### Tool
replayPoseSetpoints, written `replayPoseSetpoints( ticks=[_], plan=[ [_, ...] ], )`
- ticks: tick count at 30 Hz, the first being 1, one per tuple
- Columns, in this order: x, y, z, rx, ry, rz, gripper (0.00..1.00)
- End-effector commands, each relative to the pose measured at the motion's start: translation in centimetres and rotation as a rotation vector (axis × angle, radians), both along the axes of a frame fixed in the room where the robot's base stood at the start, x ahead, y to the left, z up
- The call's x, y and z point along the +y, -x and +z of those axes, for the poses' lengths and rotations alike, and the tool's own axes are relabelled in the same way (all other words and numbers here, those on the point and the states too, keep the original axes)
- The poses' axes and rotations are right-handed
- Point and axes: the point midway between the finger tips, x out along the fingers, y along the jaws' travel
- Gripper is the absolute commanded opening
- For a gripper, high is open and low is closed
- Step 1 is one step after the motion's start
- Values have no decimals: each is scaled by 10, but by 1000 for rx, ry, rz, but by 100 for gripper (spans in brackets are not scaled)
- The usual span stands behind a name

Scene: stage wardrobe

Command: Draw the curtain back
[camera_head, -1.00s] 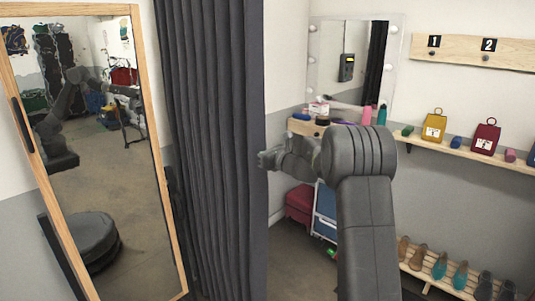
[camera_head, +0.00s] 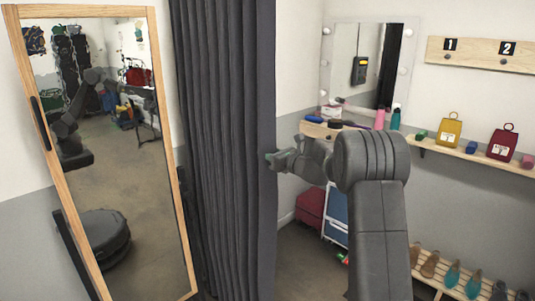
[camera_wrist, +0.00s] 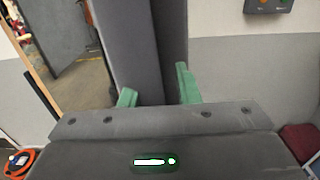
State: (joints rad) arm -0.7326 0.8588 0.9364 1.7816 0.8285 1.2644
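The dark grey pleated curtain (camera_head: 222,150) hangs in long vertical folds in the middle of the head view, between the tall mirror and the dressing area. My gripper (camera_head: 271,159) is at the curtain's right edge, around mid-height. In the wrist view, the two green fingers of my gripper (camera_wrist: 157,91) stand apart. The curtain (camera_wrist: 124,45) hangs straight ahead, with its edge behind and between the fingers. I cannot tell whether the fingers touch the cloth.
A wood-framed mirror (camera_head: 165,150) leans left of the curtain. A lit vanity mirror (camera_head: 345,65) hangs behind my arm. A shelf (camera_head: 437,150) with bags and a shoe rack (camera_head: 428,283) line the right wall. A red box (camera_head: 311,205) stands on the floor.

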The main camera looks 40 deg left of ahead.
Motion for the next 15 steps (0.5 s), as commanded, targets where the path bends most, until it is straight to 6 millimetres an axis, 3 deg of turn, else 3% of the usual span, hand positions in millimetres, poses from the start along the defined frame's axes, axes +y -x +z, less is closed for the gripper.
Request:
replayPoseSetpoints(
  ticks=[5, 15],
  plan=[
    [-29, 0, -3, -1, 0, -3, 29],
    [-104, 3, -2, 0, 0, -3, 29]
  ],
)
